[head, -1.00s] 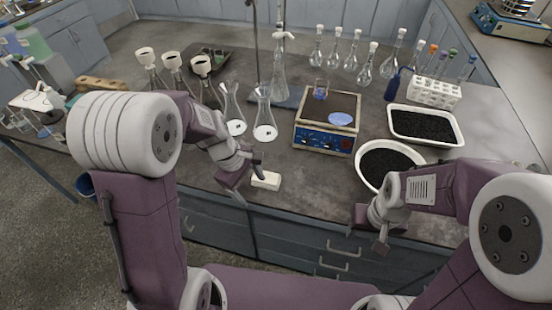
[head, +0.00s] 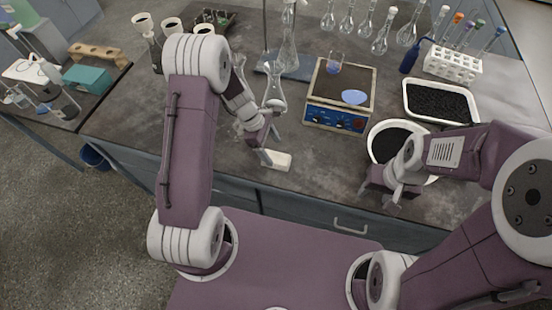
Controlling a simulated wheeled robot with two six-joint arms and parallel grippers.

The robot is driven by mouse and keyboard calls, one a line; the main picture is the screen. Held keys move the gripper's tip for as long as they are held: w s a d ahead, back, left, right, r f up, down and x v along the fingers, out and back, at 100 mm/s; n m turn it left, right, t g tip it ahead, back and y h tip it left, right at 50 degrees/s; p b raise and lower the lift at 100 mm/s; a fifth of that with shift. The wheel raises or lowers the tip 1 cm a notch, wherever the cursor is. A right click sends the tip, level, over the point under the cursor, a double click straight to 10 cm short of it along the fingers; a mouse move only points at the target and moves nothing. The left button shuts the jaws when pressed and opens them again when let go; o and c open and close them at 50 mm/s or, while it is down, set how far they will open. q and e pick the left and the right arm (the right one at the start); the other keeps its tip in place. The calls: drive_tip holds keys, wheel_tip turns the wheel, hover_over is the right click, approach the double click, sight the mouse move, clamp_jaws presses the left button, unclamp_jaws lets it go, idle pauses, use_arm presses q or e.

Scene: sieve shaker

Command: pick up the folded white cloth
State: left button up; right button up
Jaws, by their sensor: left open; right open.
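The folded white cloth (head: 277,161) lies flat on the dark bench near its front edge, left of the middle of the head view. My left gripper (head: 267,146) is open at the cloth's left end, with its fingers close to the cloth. I cannot tell whether they touch it. My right gripper (head: 378,198) is open and empty at the bench's front edge, in front of the white bowl, well to the right of the cloth.
A sieve shaker (head: 339,96) with a blue front stands behind the cloth. Glass flasks (head: 274,92) stand behind my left gripper. A white bowl (head: 373,139) and a white tray (head: 441,101) of black grains are at right. The bench between cloth and bowl is clear.

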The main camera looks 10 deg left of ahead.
sight(276, 158)
use_arm(q)
drive_tip(key=f, duration=0.1)
drive_tip(key=s+d+f, duration=0.1)
drive_tip(key=d+f, duration=0.1)
drive_tip(key=shift+s+f, duration=0.15)
drive_tip(key=shift+f, duration=0.25)
drive_tip(key=shift+w+a+f, duration=0.1)
drive_tip(key=shift+w+f, duration=0.15)
drive_tip(key=shift+s, duration=0.15)
drive_tip(key=shift+f, duration=0.1)
drive_tip(key=c, duration=1.4)
